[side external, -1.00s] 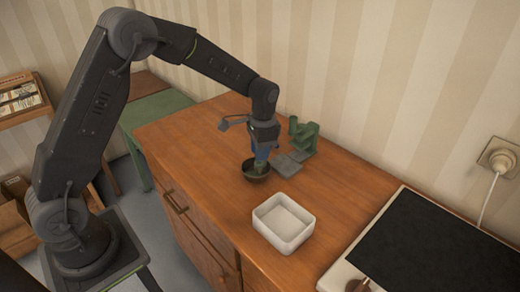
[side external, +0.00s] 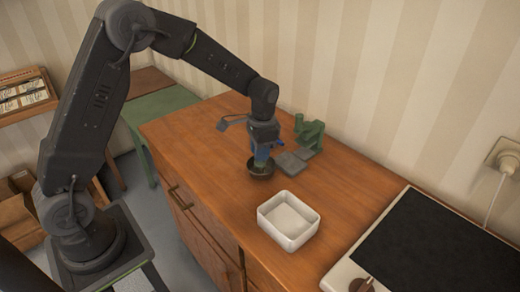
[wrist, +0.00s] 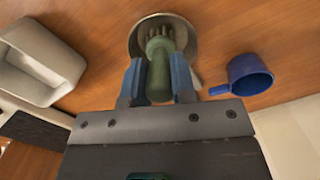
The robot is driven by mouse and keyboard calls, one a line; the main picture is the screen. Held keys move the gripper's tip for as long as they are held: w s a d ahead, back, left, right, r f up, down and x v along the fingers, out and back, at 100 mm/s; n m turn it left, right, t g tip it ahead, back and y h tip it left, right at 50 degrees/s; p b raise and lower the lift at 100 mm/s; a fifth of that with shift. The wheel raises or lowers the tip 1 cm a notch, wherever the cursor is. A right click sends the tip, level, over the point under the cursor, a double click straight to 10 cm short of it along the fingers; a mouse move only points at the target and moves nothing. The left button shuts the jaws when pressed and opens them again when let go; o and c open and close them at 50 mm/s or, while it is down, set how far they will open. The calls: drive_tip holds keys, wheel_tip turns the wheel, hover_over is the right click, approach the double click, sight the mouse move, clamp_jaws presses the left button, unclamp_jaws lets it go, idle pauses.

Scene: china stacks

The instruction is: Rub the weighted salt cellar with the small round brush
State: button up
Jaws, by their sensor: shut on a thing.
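The salt cellar, a small dark round bowl (side external: 261,174), stands on the wooden counter under my gripper (side external: 262,157). It also shows in the wrist view (wrist: 189,36) with a pale rim. My gripper's blue fingers are shut on the green handle of the small round brush (wrist: 159,78). The brush's brown bristles point away from my gripper and appear within the bowl's outline. I cannot tell exactly where they touch it. The fingers hide part of the brush in the side view.
A white open box (side external: 289,222) stands in front of the bowl, toward the stove (side external: 425,250). A green stand (side external: 310,134) and a grey plate (side external: 290,163) are close behind. A blue cup (wrist: 249,76) shows right of the brush in the wrist view.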

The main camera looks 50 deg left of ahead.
drive_tip(key=shift+f, duration=0.5)
drive_tip(key=shift+s, duration=0.1)
idle(0.3)
drive_tip(key=shift+s+a, duration=0.1)
drive_tip(key=shift+s, duration=0.8)
drive_tip(key=shift+w, duration=1)
drive_tip(key=shift+w, duration=0.2)
drive_tip(key=shift+w+d, duration=0.2)
drive_tip(key=shift+w, duration=0.65)
